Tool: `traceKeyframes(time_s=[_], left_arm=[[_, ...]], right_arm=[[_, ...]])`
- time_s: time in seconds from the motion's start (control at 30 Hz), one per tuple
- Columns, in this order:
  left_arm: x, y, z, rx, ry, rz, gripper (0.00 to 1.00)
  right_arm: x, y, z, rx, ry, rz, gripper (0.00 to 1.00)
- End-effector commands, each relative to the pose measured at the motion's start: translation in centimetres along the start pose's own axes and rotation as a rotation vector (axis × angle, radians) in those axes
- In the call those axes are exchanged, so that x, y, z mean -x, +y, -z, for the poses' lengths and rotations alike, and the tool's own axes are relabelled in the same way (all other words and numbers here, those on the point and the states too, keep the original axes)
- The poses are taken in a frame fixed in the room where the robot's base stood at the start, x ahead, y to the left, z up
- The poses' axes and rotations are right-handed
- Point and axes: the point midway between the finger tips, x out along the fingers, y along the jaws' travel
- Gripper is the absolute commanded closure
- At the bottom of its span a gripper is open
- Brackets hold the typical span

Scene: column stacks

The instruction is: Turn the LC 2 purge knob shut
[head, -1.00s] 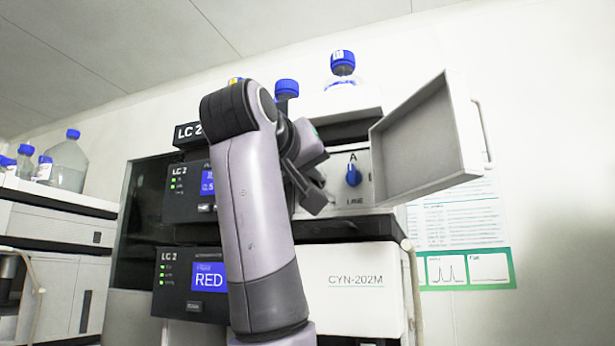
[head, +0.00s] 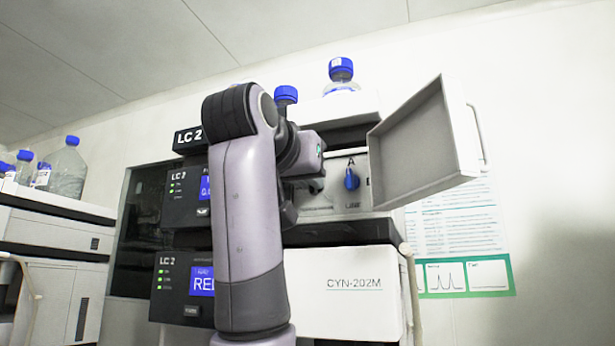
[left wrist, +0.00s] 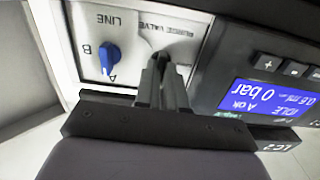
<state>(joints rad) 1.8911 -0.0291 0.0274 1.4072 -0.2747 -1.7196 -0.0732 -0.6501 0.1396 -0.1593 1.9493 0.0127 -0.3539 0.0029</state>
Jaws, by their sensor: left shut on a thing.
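The LC 2 pump module (head: 180,205) has its compartment open, with a pale panel inside (head: 350,203). In the left wrist view this panel is upside down and carries a "PURGE VALVE" label (left wrist: 165,27). My left gripper (left wrist: 162,62) reaches to the panel at that label, its fingers close together and shut on the purge knob. The fingers hide most of the knob, so its angle cannot be told. In the head view my left gripper (head: 300,195) is partly hidden behind my forearm. My right gripper is not in view.
A blue A/B line knob (head: 352,179) sits close to the right of my gripper; it also shows in the left wrist view (left wrist: 109,57). The open door (head: 425,150) sticks out at the right. Bottles (head: 341,72) stand on top. The autosampler module (head: 350,290) is below.

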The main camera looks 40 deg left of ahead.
Motion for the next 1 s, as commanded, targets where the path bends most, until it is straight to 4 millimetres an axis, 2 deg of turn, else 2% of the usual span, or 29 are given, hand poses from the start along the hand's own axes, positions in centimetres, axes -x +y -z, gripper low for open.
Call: traceKeyframes(time_s=[0.23,0.27,0.3,0.33,0.67,1.0], left_arm=[[0.1,-0.1,0.3,-0.002,0.011,0.003,1.00],[0.1,-0.1,0.3,-0.002,0.011,0.003,0.81],[0.1,-0.1,0.3,-0.002,0.010,0.003,0.68],[0.1,-0.1,0.3,-0.002,0.010,0.003,0.65],[0.4,0.0,0.1,-0.001,0.006,0.001,0.65],[5.5,0.0,0.0,-0.001,0.009,0.001,0.65]], right_arm=[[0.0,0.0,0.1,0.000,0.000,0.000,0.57],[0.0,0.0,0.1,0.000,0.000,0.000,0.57],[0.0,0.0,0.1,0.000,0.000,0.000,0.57],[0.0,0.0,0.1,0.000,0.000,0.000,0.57],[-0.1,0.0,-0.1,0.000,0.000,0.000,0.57],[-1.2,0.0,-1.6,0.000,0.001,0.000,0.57]])
